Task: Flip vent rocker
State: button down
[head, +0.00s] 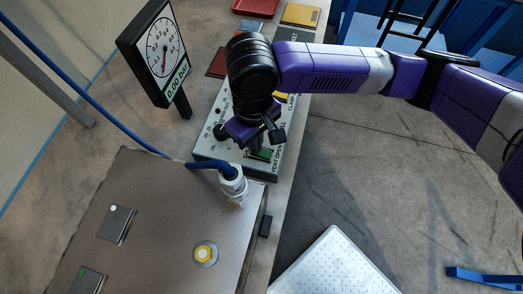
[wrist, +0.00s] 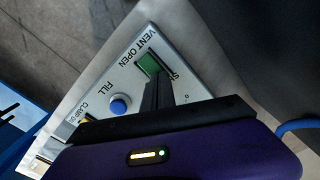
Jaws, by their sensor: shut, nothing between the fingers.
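The vent rocker is a green switch in a dark frame on the light grey control panel (head: 205,148). It shows in the wrist view (wrist: 149,63) beside the "VENT OPEN" label, and in the head view (head: 264,154) near the panel's front right corner. My gripper (head: 258,146) is shut and empty over that end of the panel. In the wrist view its dark fingertips (wrist: 158,77) are right at the near edge of the green rocker and overlap part of it. I cannot tell whether they touch it.
The panel also carries a blue FILL button (wrist: 119,105) and a yellow clamp control. A gauge (head: 163,48) reading 0.00 bar stands behind left. A metal box (head: 160,215) with a blue hose (head: 205,165) sits close in front. Trays lie farther back on the bench.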

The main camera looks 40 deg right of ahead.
jog(key=shift+f, duration=0.3)
jog(key=shift+r, duration=0.15)
notch_tip(320, 180, up, 7)
jog(key=p, duration=0.6)
dwell(0.8)
